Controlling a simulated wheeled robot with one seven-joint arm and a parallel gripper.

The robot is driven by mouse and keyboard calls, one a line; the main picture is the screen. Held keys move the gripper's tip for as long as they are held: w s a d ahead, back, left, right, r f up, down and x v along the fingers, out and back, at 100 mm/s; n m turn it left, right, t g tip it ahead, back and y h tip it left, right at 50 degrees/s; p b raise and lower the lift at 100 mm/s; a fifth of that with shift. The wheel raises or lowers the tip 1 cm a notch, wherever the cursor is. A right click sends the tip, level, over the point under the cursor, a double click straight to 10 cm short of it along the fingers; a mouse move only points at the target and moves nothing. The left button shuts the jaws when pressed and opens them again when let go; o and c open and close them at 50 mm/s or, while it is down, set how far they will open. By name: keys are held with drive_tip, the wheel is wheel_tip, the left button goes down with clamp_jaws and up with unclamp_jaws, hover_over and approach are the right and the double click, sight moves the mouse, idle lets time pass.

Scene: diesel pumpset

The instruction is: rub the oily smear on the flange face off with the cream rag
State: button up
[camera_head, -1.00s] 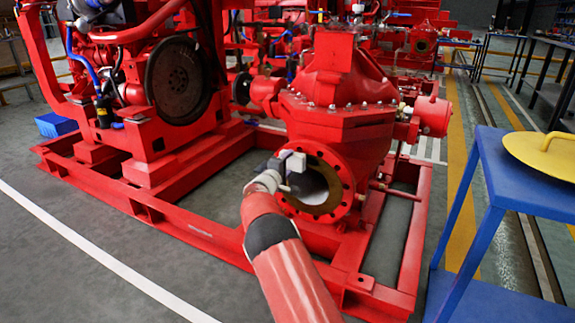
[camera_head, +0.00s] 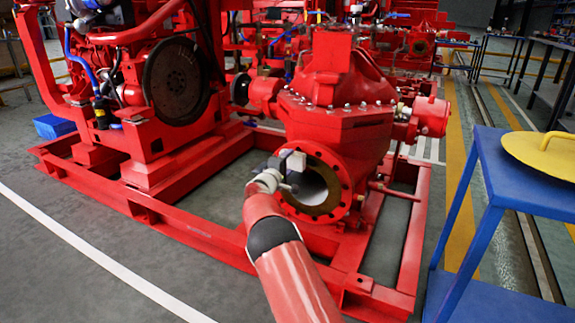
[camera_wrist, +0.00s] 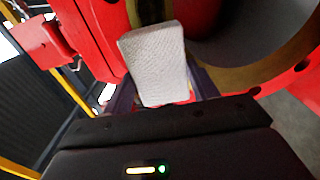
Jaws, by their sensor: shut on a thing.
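The cream rag (camera_wrist: 157,62) is a pale folded pad between my gripper's fingers. My gripper (camera_head: 280,165) is shut on it, at the upper left part of the flange face (camera_head: 335,207). In the wrist view my gripper (camera_wrist: 160,100) holds the rag up in front of the brownish flange ring (camera_wrist: 262,68). The rag (camera_head: 296,160) also shows as a small white block in the head view. Whether it touches the face I cannot tell. I cannot make out the oily smear; the rag and gripper hide part of the ring.
The red pump (camera_head: 338,115) stands on a red base frame (camera_head: 190,228). A blue table (camera_head: 535,185) with a yellow lid (camera_head: 545,150) stands at right. A blue bin (camera_head: 54,126) sits at left. Grey floor lies in front.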

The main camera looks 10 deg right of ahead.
sight(300, 164)
drive_tip(key=shift+w+d, duration=0.2)
drive_tip(key=shift+w, duration=0.1)
drive_tip(key=shift+s+d+f+b, duration=0.15)
drive_tip(key=shift+d+b, duration=0.1)
drive_tip(key=shift+b, duration=0.5)
drive_tip(key=shift+s+d+b, duration=0.35)
drive_tip(key=shift+d+b, duration=0.1)
drive_tip(key=shift+b, duration=0.45)
drive_tip(key=shift+s+d+r, duration=0.2)
drive_tip(key=shift+s+d, duration=0.25)
drive_tip(key=shift+d, duration=0.2)
drive_tip(key=shift+s+d, duration=0.25)
drive_tip(key=shift+d, duration=0.05)
drive_tip(key=shift+s+d, duration=0.85)
drive_tip(key=shift+d, duration=0.3)
drive_tip(key=shift+s+d, duration=0.8)
drive_tip(key=shift+d, duration=0.35)
drive_tip(key=shift+a, duration=0.1)
